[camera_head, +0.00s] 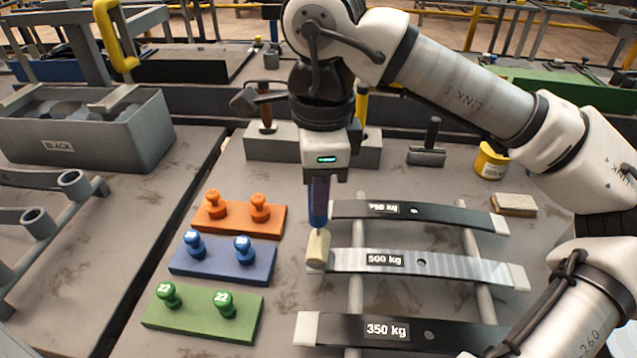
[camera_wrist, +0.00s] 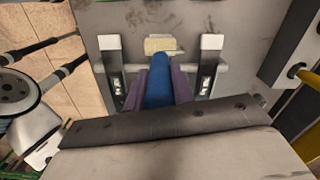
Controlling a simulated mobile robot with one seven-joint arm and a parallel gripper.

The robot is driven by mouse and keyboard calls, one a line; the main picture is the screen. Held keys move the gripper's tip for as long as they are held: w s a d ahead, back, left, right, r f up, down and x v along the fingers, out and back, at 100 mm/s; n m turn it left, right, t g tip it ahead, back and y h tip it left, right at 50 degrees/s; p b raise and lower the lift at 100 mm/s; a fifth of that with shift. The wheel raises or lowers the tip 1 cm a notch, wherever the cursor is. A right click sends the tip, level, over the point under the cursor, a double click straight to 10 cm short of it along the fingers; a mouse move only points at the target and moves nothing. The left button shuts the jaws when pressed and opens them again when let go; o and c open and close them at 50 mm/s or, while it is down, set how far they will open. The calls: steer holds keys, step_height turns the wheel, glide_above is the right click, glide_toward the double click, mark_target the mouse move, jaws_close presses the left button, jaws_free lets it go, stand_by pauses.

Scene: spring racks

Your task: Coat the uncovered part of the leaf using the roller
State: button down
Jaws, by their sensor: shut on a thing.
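My gripper (camera_head: 319,178) is shut on the blue handle of the roller (camera_head: 318,246), whose head is cream. In the wrist view the purple fingers sit on both sides of the handle (camera_wrist: 158,92), with the roller head (camera_wrist: 160,45) beyond. The roller head is at the left end of the middle leaf (camera_head: 455,268), labelled 500 kg; I cannot tell if it touches. This leaf looks bare, grey and streaked along its length, with pale ends. The leaf behind it (camera_head: 455,215) and the 350 kg leaf in front (camera_head: 465,334) look dark and coated.
Orange (camera_head: 238,221), blue (camera_head: 215,262) and green (camera_head: 203,316) boards with knobbed stamps lie left of the leaves. A grey bin marked BLACK (camera_head: 95,140) stands further left. A yellow can (camera_head: 490,161) and a brush-like block (camera_head: 514,204) are at the right. Rails support the leaves.

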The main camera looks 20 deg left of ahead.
steer(key=shift+f+b, duration=0.55)
steer(key=shift+f, duration=0.2)
steer(key=shift+d+r, duration=0.1)
